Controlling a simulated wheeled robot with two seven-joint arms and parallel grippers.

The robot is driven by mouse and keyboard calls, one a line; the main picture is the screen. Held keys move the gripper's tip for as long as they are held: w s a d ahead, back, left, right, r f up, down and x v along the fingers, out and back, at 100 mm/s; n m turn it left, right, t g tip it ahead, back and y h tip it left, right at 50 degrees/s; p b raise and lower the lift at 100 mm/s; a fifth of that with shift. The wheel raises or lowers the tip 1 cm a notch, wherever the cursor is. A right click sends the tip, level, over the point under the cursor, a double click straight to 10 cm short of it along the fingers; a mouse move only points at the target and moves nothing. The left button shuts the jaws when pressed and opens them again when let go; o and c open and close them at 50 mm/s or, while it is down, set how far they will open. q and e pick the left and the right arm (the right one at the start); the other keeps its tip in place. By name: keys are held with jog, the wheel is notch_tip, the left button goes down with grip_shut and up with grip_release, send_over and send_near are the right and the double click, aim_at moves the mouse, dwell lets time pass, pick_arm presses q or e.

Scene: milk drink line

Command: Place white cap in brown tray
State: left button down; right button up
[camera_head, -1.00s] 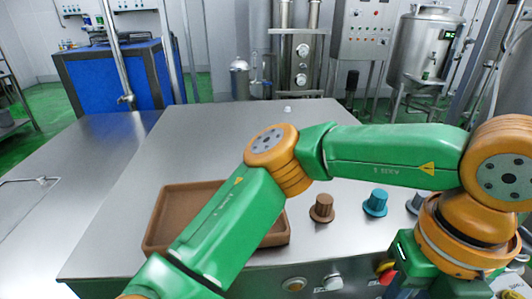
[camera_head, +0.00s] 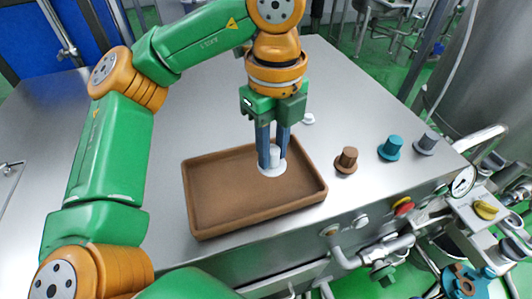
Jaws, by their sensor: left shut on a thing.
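My left gripper (camera_head: 272,147) points straight down over the right part of the brown tray (camera_head: 205,225). It is shut on a white cap (camera_head: 272,171), holding it by its narrow upper knob, with the round flange below. The cap shows inside the tray's outline, near the far right wall. I cannot tell whether its flange touches the tray floor or hangs just above it. The tray is otherwise empty. My right gripper is not in view.
A small white piece (camera_head: 308,118) stands on the steel table (camera_head: 215,100) behind the tray. A brown cap (camera_head: 346,160), a teal cap (camera_head: 391,149) and a grey cap (camera_head: 426,143) stand in a row to the right. Pipes and a gauge (camera_head: 462,181) lie beyond the right edge.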

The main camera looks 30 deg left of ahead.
aim_at(267, 178)
pick_arm(q)
jog(key=shift+w+a+f, duration=0.2)
jog(key=shift+a+f, duration=0.65)
jog(key=shift+f, duration=0.3)
jog(key=f, duration=0.2)
jog(key=shift+w+d+f, duration=0.1)
jog(key=shift+d+f, duration=0.2)
jog(key=shift+f, duration=0.05)
jog(key=shift+a+f, duration=0.1)
jog(key=shift+f, duration=0.1)
jog(key=c, duration=0.7)
grip_release()
jog(key=shift+r, duration=0.1)
jog(key=shift+o, duration=0.2)
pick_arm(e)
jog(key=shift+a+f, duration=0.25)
pick_arm(q)
jog(key=shift+r, duration=0.3)
notch_tip(267, 178, up, 12)
jog(key=p, duration=0.3)
jog(key=shift+f, duration=0.1)
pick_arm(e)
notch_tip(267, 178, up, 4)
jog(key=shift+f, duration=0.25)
